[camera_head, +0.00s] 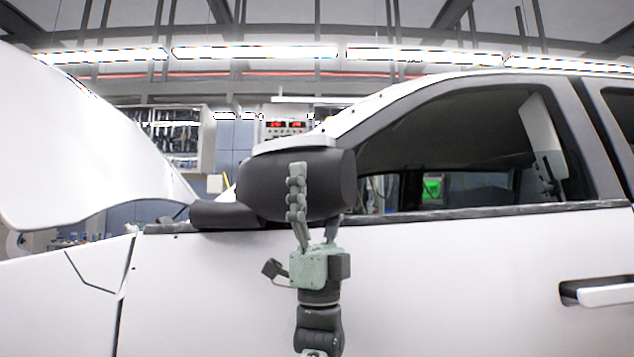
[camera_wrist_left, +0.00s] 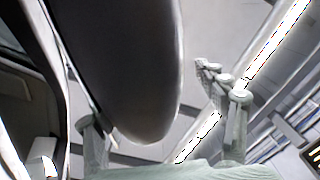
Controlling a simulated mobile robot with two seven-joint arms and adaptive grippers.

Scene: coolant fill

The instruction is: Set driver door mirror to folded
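The driver door mirror (camera_head: 258,192) is a dark grey housing with a pale top cap, on a short dark base (camera_head: 222,214) at the front corner of the door window. It stands out from the white door. My left gripper (camera_head: 315,200) points up from below with its fingers spread around the housing. One finger is in front of the housing; the other is partly hidden behind it. In the left wrist view the mirror (camera_wrist_left: 125,65) hangs between the open fingers, with a clear gap to the right finger and closer to the left one. Contact cannot be told. My right gripper is not in view.
The white driver door (camera_head: 440,290) fills the lower right, with its handle (camera_head: 605,296) at the right edge. The raised hood (camera_head: 80,140) is at the left. The window opening (camera_head: 450,150) lies behind and right of the mirror. Tool panels stand in the background.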

